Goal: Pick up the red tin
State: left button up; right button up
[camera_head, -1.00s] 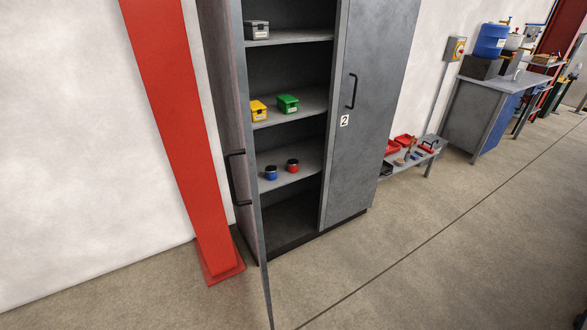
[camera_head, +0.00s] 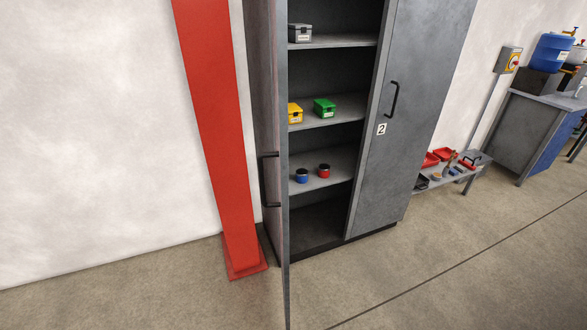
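The red tin (camera_head: 324,171) is small, with a dark lid. It stands upright on a lower shelf of the grey cabinet (camera_head: 425,110). A blue tin (camera_head: 302,176) with a dark lid stands just left of it, with a small gap between them. The cabinet's left door (camera_head: 282,220) is open and points toward me, and its right door, marked 2, is shut. Neither of my grippers is in the head view.
A yellow box (camera_head: 295,114) and a green box (camera_head: 324,108) sit one shelf higher, and a grey box (camera_head: 300,33) above. A red post (camera_head: 218,120) stands left of the cabinet. A low bench (camera_head: 470,170) is at right. Floor in front is clear.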

aim_at(324, 170)
jog(key=i+l+u, duration=0.15)
jog(key=l, duration=0.2)
jog(key=i+l+u, duration=0.1)
jog(key=i+l, duration=0.15)
jog(key=i+l+u, duration=0.15)
jog(key=l, duration=0.35)
jog(key=i+l+u, duration=0.1)
jog(key=l, duration=0.3)
jog(key=i+l+u, duration=0.15)
jog(key=l, duration=0.25)
jog(key=i+l+u, duration=0.15)
jog(key=l, duration=0.3)
